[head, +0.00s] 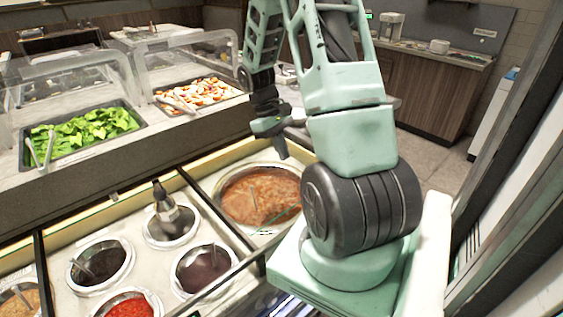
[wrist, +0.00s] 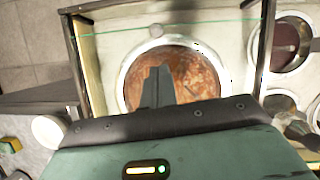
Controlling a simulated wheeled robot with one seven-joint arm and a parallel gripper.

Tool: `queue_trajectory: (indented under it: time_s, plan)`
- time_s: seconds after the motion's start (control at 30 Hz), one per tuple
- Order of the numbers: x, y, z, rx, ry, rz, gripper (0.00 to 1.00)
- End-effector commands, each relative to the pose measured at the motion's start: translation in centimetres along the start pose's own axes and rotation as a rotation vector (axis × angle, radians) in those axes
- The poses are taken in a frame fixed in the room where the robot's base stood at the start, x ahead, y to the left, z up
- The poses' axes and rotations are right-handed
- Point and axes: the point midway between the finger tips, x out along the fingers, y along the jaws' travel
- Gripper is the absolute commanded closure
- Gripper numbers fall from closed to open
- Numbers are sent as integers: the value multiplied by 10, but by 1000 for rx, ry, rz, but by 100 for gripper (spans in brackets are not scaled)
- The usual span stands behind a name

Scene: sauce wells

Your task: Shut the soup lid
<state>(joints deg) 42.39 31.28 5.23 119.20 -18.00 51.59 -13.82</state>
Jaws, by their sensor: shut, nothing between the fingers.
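The soup (head: 258,196) is orange-brown and sits in a round metal-rimmed pot in the counter, right of the sauce wells. In the wrist view the soup (wrist: 190,70) lies behind my fingers. Whether the lid is up or down I cannot tell. My gripper (head: 282,152) is shut and empty, above the far side of the soup pot. In the wrist view its fingertips (wrist: 158,70) overlap the soup.
Sauce wells (head: 100,262) stand left of the soup, one with a dark-handled ladle (head: 163,197). Behind a raised ledge are trays of greens (head: 85,130) and chopped food (head: 200,93) under clear guards. Open floor (head: 435,150) lies to the right.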

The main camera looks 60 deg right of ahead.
Motion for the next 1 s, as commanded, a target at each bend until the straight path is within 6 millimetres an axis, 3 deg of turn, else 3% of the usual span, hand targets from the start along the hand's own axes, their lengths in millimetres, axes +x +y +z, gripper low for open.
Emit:
queue_trajectory:
  time_s: [0.23,0.5,0.7,1.0]
  plan:
    - [20,-2,4,-22,-18,-10,100]
    - [68,-2,4,-22,-17,-9,100]
    - [93,-2,4,-20,-15,-8,100]
    - [102,-2,4,-19,-12,-6,100]
